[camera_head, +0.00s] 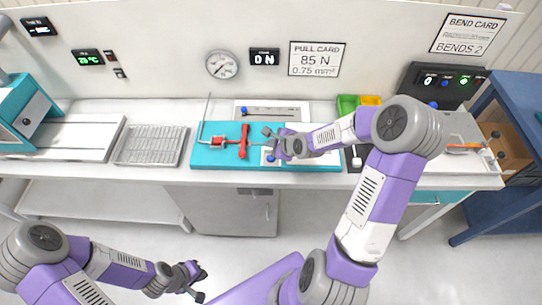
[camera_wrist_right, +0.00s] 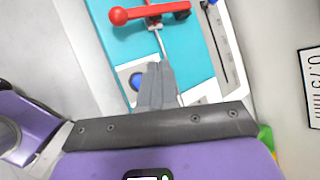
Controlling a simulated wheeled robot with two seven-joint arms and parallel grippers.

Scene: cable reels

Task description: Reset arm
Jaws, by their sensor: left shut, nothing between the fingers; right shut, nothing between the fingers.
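My right gripper (camera_head: 270,144) is over the teal board (camera_head: 207,156) on the bench, just right of a red lever (camera_head: 244,141). In the right wrist view its fingers (camera_wrist_right: 156,88) are together with nothing between them. The red lever (camera_wrist_right: 150,13) lies ahead of the fingertips, and a blue knob (camera_wrist_right: 137,81) shows left of them. I cannot tell whether the fingers touch the thin metal rod behind them. My left gripper (camera_head: 200,282) is shut and empty, low in front of the bench over the floor.
A wire rack (camera_head: 149,145) and a pale tray (camera_head: 70,135) stand left on the bench. Green and yellow bins (camera_head: 347,104) are behind my right arm. A blue table (camera_head: 485,215) stands at the right. The floor before the bench is clear.

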